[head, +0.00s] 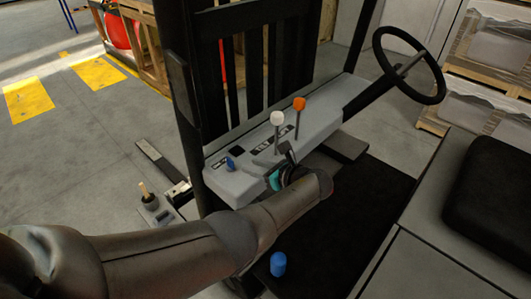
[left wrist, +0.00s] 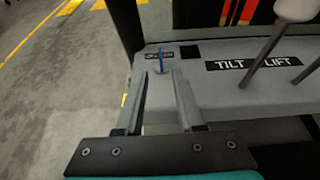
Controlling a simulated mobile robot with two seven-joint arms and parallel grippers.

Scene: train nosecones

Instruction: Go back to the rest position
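My left arm comes in from the left across the forklift's grey control console (head: 320,122). My left gripper (head: 282,170) is at the console's near edge, below the white-knobbed lever (head: 277,119) and orange-knobbed lever (head: 299,104). In the left wrist view its two fingers (left wrist: 160,85) are spread apart with nothing held. A small blue lever (left wrist: 161,60) shows beyond and between the fingertips; in the head view this blue lever (head: 230,163) stands to the left of the gripper, apart from it. My right gripper is not in view.
A black steering wheel (head: 409,66) stands at the right, above a black floor mat (head: 350,215). A black seat (head: 492,190) is at the far right. A blue cylinder (head: 278,264) shows low beside my arm. Black mast posts rise behind the console. Open floor lies left.

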